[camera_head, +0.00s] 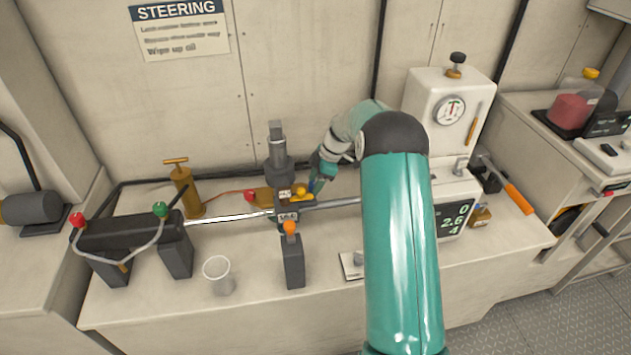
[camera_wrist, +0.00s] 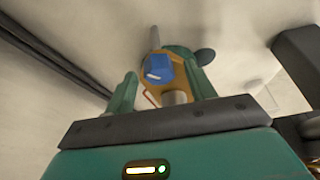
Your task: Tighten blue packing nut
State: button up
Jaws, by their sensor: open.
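The blue packing nut (camera_wrist: 158,68) shows in the wrist view on an orange-yellow body, with a grey rod running up beyond it. My gripper (camera_head: 317,182) is open, its two teal fingers on either side of the nut in the wrist view. I cannot tell whether either finger touches the nut. In the head view only a small bit of blue (camera_head: 312,186) shows beside my gripper, left of my arm, near the steering ram's rod (camera_head: 335,202). My gripper and wrist hide most of that spot.
A white gauge cabinet (camera_head: 425,95) stands behind my arm.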

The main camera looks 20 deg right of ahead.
jog(key=c, duration=1)
jog(key=shift+m, duration=0.4)
jog(key=m+t, duration=0.1)
jog(key=m, duration=0.1)
jog(key=shift+s+m+h, duration=0.1)
jog(key=shift+m+h, duration=0.2)
jog(key=m+t+h, duration=0.1)
jog(key=m, duration=0.2)
jog(key=shift+s+a+m, duration=0.1)
jog(key=shift+m, duration=0.3)
jog(key=m+h, duration=0.1)
jog(key=m, duration=0.1)
jog(key=m+t, duration=0.1)
jog(key=m, duration=0.2)
jog(key=shift+a+h, duration=0.15)
jog(key=shift+h, duration=0.25)
jog(key=shift+m+h, duration=0.4)
jog(key=shift+m, duration=0.7)
